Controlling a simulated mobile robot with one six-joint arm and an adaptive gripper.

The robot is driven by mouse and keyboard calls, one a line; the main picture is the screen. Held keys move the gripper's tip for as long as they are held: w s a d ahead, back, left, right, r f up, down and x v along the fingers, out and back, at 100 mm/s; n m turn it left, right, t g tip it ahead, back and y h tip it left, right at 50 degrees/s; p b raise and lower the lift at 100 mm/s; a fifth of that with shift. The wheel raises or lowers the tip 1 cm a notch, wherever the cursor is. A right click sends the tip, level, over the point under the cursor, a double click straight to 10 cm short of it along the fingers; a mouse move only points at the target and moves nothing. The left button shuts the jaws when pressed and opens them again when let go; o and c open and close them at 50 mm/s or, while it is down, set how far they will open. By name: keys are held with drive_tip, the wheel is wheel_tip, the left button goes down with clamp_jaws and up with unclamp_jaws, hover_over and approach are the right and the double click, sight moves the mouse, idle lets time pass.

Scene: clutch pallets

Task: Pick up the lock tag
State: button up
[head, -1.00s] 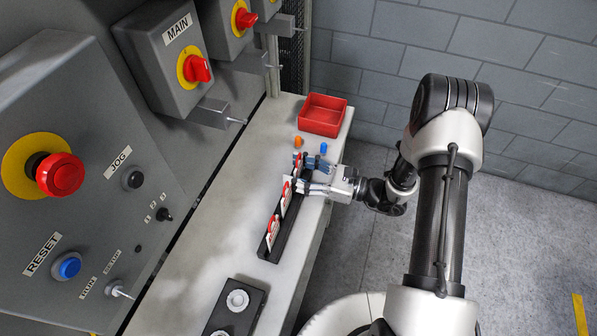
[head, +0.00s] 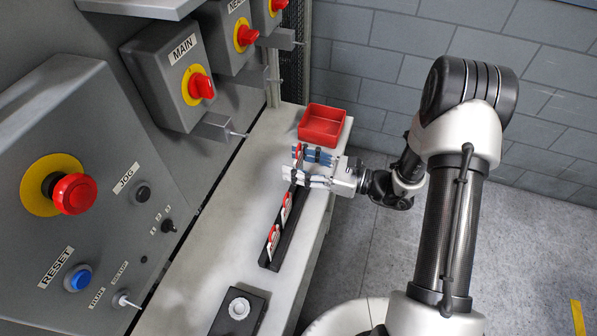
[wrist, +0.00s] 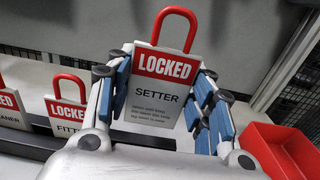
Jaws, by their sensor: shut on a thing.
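A white lock tag (wrist: 157,95) with a red LOCKED band, the word SETTER and a red shackle is held upright in the wrist view. My gripper (wrist: 160,88) is shut on it, with blue-padded fingers on its left and right sides. In the head view my gripper (head: 306,168) is above the far end of the black rack (head: 292,222), and the tag is mostly hidden by the fingers. The held tag appears raised above the rack. Two more tags stand in the rack, one marked FITTER (wrist: 68,115) and one with a partly cut-off name (wrist: 12,108).
A red open tray (head: 322,124) stands at the far end of the grey bench (head: 225,205), past my gripper. A dark block with a white round part (head: 239,308) is at the near end. The control panel with switches (head: 200,87) rises along the left.

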sight(299, 145)
wheel_tip(299, 145, up, 12)
drive_tip(key=p, duration=0.3)
drive_tip(key=shift+r, duration=0.1)
idle(0.4)
